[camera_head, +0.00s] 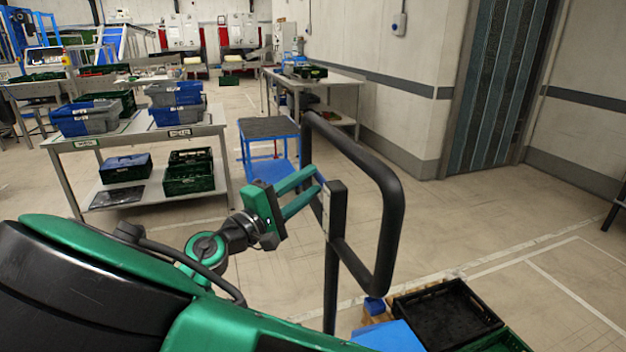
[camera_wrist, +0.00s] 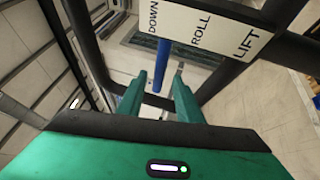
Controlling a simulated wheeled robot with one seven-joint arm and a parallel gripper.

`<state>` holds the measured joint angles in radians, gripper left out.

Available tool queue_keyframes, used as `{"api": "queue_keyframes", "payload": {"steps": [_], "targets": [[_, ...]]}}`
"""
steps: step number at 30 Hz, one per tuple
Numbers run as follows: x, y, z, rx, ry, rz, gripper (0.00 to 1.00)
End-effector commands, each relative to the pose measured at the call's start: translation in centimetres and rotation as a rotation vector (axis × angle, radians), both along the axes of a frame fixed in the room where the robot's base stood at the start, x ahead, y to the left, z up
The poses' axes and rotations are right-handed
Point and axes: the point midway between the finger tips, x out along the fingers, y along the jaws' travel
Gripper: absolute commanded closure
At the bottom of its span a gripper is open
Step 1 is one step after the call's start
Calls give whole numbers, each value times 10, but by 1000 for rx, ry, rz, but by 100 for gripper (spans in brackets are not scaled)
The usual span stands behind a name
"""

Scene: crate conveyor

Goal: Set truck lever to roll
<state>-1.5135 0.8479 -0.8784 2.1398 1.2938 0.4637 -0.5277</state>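The truck's black loop handle (camera_head: 392,205) stands upright in front of me in the head view. In the wrist view, a white label (camera_wrist: 225,33) on its black frame reads DOWN, ROLL and LIFT. The blue lever (camera_wrist: 163,62) is at the DOWN end of the label. My gripper (camera_wrist: 158,78), with green fingers, is open, one finger on each side of the lever. A gap shows beside the lever; I cannot tell whether either finger touches it. In the head view, my gripper (camera_head: 314,184) reaches the post from the left, and the lever is mostly hidden.
A black crate (camera_head: 445,312) and a green crate (camera_head: 500,342) lie low at the right. A shelf table (camera_head: 150,135) with blue and green crates stands at the left.

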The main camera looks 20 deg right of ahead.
Motion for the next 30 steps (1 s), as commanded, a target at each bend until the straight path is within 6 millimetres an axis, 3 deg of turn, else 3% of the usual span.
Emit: {"api": "queue_keyframes", "payload": {"steps": [6,12,30], "targets": [[-19,37,-8,0,0,3,68],[-30,56,-12,0,0,1,68],[-33,60,-13,0,1,-2,68]]}}
